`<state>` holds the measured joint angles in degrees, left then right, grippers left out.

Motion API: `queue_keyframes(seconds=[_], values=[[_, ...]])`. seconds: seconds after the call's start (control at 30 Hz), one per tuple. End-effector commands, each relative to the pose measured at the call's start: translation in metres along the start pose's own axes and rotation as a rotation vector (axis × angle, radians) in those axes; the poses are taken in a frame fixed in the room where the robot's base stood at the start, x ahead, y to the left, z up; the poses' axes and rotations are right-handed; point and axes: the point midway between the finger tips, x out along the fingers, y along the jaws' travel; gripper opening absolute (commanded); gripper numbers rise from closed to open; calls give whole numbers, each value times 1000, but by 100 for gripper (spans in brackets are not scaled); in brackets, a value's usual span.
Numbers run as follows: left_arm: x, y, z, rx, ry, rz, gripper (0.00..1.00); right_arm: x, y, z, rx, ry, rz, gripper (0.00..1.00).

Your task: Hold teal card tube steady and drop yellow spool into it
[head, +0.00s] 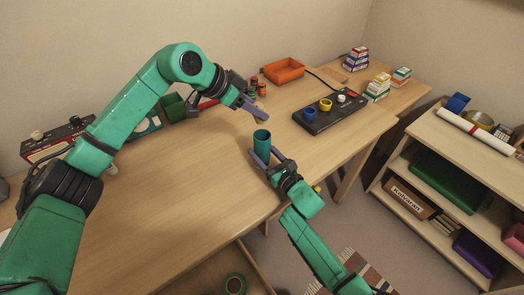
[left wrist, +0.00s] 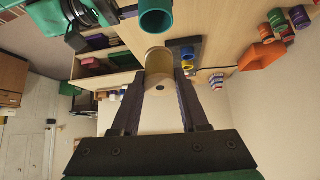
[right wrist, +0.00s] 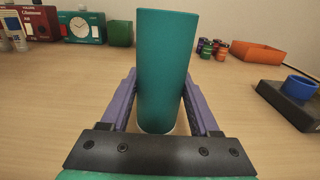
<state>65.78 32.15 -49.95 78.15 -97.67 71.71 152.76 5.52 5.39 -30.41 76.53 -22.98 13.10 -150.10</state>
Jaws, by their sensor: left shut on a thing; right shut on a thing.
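The teal card tube (head: 262,142) stands upright on the desk near its front edge, its open mouth facing up. My right gripper (head: 268,158) is shut on the tube low on its sides; the tube fills the right wrist view (right wrist: 163,65). My left gripper (head: 260,113) is above and slightly behind the tube in the head view. In the left wrist view it is shut on the yellow spool (left wrist: 159,72), which looks pale with a small dark hole in its end. The spool is hidden in the head view. The tube's mouth (left wrist: 156,18) shows beyond the spool, apart from it.
A black rack (head: 331,115) with blue, yellow and white pieces stands to the right. An orange tray (head: 284,71) and several small coloured spools (head: 257,87) are at the back. A red radio (head: 52,141) stands at the left. The desk's middle is clear.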

Motion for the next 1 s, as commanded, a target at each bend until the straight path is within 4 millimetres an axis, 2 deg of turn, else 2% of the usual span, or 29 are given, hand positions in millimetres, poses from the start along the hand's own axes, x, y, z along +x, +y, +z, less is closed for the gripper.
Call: queue_keyframes(seconds=[0.6,0.87,0.9,0.97,1.0], values=[[31,0,29,0,-1,0,0,0,0,-1,0,2,0,7],[32,0,30,0,0,-1,0,0,0,-1,0,2,0,7],[32,0,30,0,0,-1,51,0,0,-1,0,2,0,7],[32,0,30,0,0,-1,74,0,0,-1,0,2,0,7],[32,0,30,0,0,-1,79,0,0,-1,0,2,0,7]])
